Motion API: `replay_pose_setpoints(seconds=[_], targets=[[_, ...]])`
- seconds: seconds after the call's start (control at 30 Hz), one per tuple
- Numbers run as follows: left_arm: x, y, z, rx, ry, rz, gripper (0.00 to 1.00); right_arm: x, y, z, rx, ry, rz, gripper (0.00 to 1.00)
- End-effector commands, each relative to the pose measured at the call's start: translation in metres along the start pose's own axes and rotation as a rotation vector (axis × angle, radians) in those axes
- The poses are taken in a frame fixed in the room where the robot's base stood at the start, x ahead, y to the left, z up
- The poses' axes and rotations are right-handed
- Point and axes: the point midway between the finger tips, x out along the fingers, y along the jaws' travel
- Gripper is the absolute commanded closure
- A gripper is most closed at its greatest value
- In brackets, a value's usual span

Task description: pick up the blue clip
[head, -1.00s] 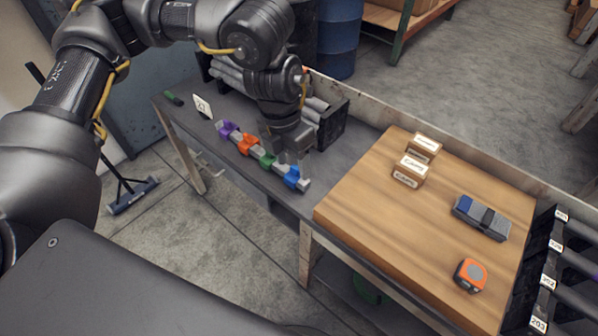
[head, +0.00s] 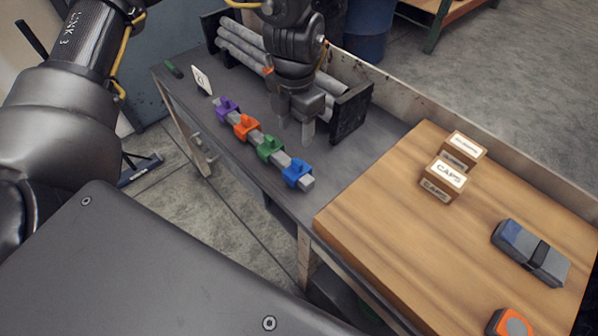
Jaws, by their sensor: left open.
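The blue clip (head: 297,174) sits on a grey bar near its right end, on the dark bench. A green clip (head: 269,149), an orange clip (head: 245,127) and a purple clip (head: 226,108) sit on the same bar to its left. My left gripper (head: 295,133) points down above the bench, behind the bar and up-picture from the blue clip. It is open and empty, apart from the clips. The right gripper does not show.
A wooden board (head: 400,210) lies to the right with two CAPS boxes (head: 443,180), a grey-blue case (head: 530,252) and an orange tape measure (head: 510,324). A black rack (head: 352,110) with grey pipes stands behind my left gripper.

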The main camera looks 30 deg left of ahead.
Motion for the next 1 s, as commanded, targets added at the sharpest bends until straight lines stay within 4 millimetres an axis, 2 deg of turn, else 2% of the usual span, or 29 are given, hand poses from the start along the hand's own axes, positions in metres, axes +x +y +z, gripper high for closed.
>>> replay_pose_setpoints(seconds=[0.07, 0.33, 0.53, 0.67, 1.0], targets=[[0.004, 0.0, 0.0, 0.001, 0.002, -0.001, 0.47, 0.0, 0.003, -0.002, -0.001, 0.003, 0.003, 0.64], [0.044, -0.001, 0.0, 0.0, 0.003, -0.001, 0.47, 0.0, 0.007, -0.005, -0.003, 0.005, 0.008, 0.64], [0.055, 0.0, -0.001, -0.002, 0.0, -0.001, 0.47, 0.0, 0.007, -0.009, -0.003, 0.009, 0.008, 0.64], [0.059, 0.0, -0.001, -0.002, 0.001, -0.001, 0.47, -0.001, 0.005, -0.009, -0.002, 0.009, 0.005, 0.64], [0.103, -0.002, 0.0, -0.004, 0.002, 0.0, 0.47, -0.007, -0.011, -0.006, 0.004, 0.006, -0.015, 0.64]])
